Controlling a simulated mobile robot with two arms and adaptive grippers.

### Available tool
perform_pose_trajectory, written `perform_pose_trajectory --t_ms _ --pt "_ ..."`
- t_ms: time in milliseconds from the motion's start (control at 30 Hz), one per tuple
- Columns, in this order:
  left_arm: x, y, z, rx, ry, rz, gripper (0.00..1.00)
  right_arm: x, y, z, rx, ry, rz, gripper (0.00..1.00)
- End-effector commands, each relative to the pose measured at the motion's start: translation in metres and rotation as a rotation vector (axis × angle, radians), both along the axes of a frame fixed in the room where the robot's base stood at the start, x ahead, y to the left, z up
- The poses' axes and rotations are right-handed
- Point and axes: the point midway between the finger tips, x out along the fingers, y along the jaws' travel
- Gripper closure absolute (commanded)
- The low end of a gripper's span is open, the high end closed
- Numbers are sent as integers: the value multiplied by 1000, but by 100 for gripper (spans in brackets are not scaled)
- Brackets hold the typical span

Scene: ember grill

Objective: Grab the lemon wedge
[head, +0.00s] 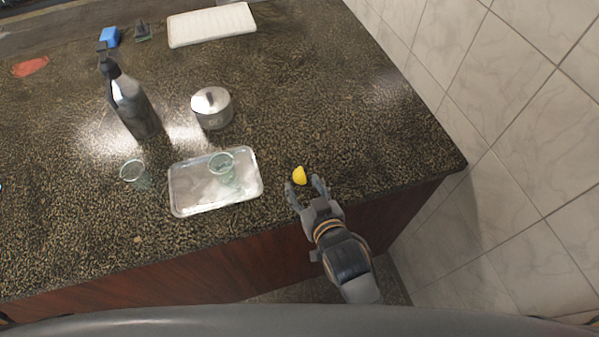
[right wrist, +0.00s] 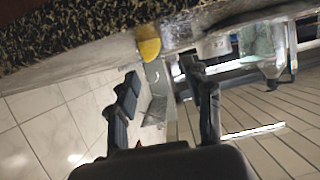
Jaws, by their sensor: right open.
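The yellow lemon wedge (head: 299,175) lies on the dark speckled countertop (head: 330,120), right of the metal tray, near the front edge. My right gripper (head: 306,188) is open, with its fingertips just in front of the wedge. In the right wrist view the wedge (right wrist: 148,42) shows beyond the open fingers (right wrist: 164,82), closer to the left finger's line. Nothing is between the fingers. My left gripper is not in view.
A metal tray (head: 185,200) holds a clear glass (head: 222,168); another glass (head: 134,174) stands left of it. A lidded metal pot (head: 212,108) and a pump bottle (head: 130,100) stand behind. The counter right of the wedge is clear up to the tiled wall (head: 480,90).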

Motion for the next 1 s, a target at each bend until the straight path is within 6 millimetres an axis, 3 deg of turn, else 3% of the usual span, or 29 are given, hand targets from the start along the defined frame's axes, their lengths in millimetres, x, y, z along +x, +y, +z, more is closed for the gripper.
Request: perform_pose_trajectory --t_ms 400,733,933,1000 --pt "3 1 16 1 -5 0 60 38 6 -26 0 0 0 49" --pt "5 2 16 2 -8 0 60 41 8 -29 0 0 0 49" --pt "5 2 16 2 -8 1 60 41 8 -29 0 0 0 90" --pt "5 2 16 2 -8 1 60 41 8 -29 0 0 0 93"
